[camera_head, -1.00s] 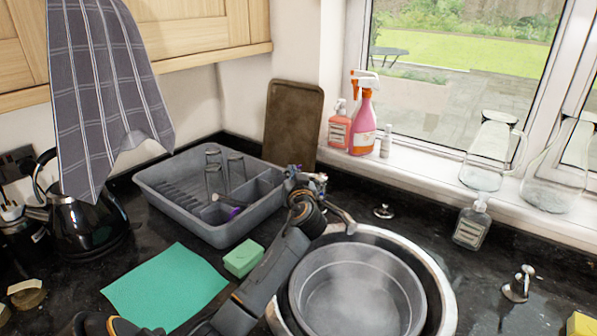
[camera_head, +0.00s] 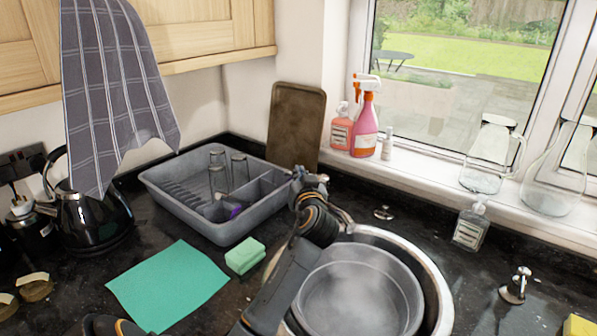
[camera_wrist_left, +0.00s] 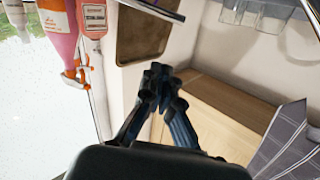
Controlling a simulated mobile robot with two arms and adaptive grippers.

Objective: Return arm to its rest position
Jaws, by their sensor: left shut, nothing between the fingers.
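My left arm comes in from the bottom of the head view, and its gripper (camera_head: 308,178) is between the grey dish rack's right edge and the round sink. In the left wrist view the gripper's fingertips (camera_wrist_left: 160,75) are together with nothing between them. My right gripper does not show in these views.
The grey dish rack (camera_head: 190,213) holds several glasses. A green sponge (camera_head: 244,257) and green cloth (camera_head: 168,285) lie left of my arm.

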